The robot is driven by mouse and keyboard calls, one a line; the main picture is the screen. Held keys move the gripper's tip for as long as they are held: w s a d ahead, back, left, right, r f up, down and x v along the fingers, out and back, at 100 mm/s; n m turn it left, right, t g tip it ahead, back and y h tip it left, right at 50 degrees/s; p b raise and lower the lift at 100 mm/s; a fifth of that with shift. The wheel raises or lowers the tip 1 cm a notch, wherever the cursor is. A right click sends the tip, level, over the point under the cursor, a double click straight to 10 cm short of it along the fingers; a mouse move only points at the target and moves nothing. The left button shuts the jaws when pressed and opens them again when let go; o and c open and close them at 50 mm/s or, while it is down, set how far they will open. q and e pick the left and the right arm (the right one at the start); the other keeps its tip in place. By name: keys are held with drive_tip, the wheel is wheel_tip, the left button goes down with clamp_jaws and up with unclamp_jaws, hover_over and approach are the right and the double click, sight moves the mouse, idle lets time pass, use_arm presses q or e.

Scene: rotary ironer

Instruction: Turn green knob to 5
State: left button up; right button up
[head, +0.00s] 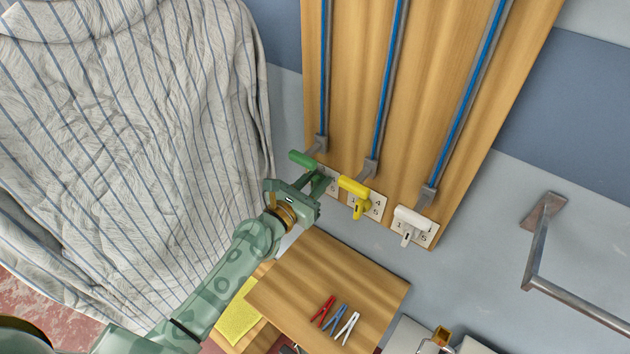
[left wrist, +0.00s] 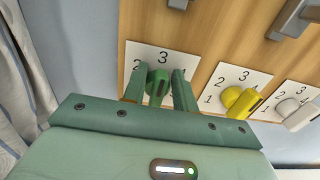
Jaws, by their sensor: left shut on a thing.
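The green knob (left wrist: 158,84) sits on a white dial plate (left wrist: 134,54) on the wooden board. The numbers 2 and 3 show above it; the rest of the dial is hidden by my gripper. My left gripper (left wrist: 158,88) has one finger on each side of the knob and is shut on it. In the head view my left gripper (head: 318,184) reaches the dial from the lower left, just below a green bar (head: 302,158). I cannot read which number the knob points to. My right gripper is not in view.
A yellow knob (head: 358,207) and a white knob (head: 406,238) stand on dials to the right, close beside my gripper. A wooden surface (head: 335,275) with several clothespins lies below. A striped shirt (head: 120,130) hangs at left.

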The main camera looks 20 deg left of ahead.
use_arm(q)
drive_tip(key=shift+f+m, duration=0.1)
drive_tip(key=shift+m, duration=0.4)
drive_tip(key=shift+d+m+b, duration=0.1)
drive_tip(key=shift+m+b, duration=0.2)
drive_tip(key=m, duration=0.5)
drive_tip(key=shift+s+d+f+b, duration=0.15)
drive_tip(key=shift+d+b, duration=0.1)
drive_tip(key=shift+b, duration=0.15)
drive_tip(key=shift+d+m, duration=0.1)
drive_tip(key=shift+m, duration=0.2)
drive_tip(key=shift+c, duration=0.2)
drive_tip(key=shift+s+d+f+m+p, duration=0.1)
drive_tip(key=shift+f+m+p, duration=0.35)
drive_tip(key=shift+m, duration=2.3)
drive_tip(key=shift+w+f+m+p, duration=0.15)
drive_tip(key=shift+m+p, duration=0.45)
drive_tip(key=shift+m, duration=2.2)
drive_tip(key=shift+s+d+f+m+p, duration=0.15)
drive_tip(key=shift+f+m+p, duration=0.3)
drive_tip(key=shift+m, duration=2.3)
drive_tip(key=shift+a, duration=0.1)
